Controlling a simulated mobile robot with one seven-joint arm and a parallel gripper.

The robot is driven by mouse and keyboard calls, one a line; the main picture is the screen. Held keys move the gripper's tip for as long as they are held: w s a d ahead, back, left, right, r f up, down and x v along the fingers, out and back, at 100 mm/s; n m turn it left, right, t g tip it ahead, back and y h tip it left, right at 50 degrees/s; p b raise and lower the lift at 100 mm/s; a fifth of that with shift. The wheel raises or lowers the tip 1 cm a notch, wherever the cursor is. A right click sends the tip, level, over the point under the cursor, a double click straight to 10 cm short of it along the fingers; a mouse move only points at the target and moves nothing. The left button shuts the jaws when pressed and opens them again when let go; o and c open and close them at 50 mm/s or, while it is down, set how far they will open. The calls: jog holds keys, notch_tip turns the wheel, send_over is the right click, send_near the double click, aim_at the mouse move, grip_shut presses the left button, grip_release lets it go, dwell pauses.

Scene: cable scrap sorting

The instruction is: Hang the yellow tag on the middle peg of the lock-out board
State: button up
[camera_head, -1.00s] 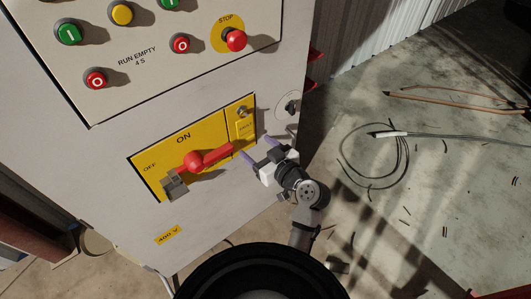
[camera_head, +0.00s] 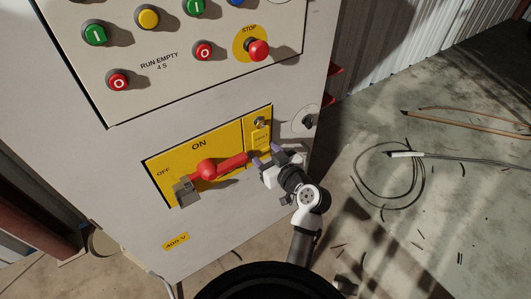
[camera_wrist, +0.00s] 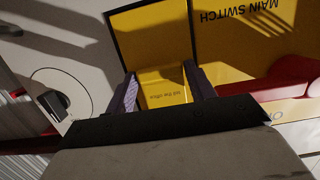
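A yellow piece with small dark print (camera_wrist: 165,92) shows between my fingers in the wrist view. It looks like the tag, in front of the narrow right section (camera_head: 259,126) of the yellow switch panel. My gripper (camera_head: 267,155) is at the lower right of this panel in the head view. In the wrist view my gripper (camera_wrist: 163,88) has its two purple-sided fingers apart, one on each side of the yellow piece. I see no clear grip on it. Its lower part is hidden behind my gripper body. The lock-out board and its pegs are in neither view.
The red main switch lever (camera_head: 220,167) is just left of my gripper. A round fitting (camera_head: 307,121) sits to the right of the panel. Push buttons and a red STOP knob (camera_head: 258,50) are above. Cable scraps (camera_head: 400,156) lie on the floor at right.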

jog(key=c, duration=0.3)
jog(key=shift+r, duration=0.2)
jog(key=shift+r, duration=0.35)
jog(key=shift+s, duration=0.1)
jog(key=shift+f+b+v, duration=0.2)
jog(key=shift+b+v, duration=0.05)
jog(key=shift+v, duration=1.2)
jog(key=shift+f+b+v, duration=0.15)
jog(key=shift+b+v, duration=0.05)
jog(key=shift+v, duration=1.25)
jog(key=shift+d, duration=0.15)
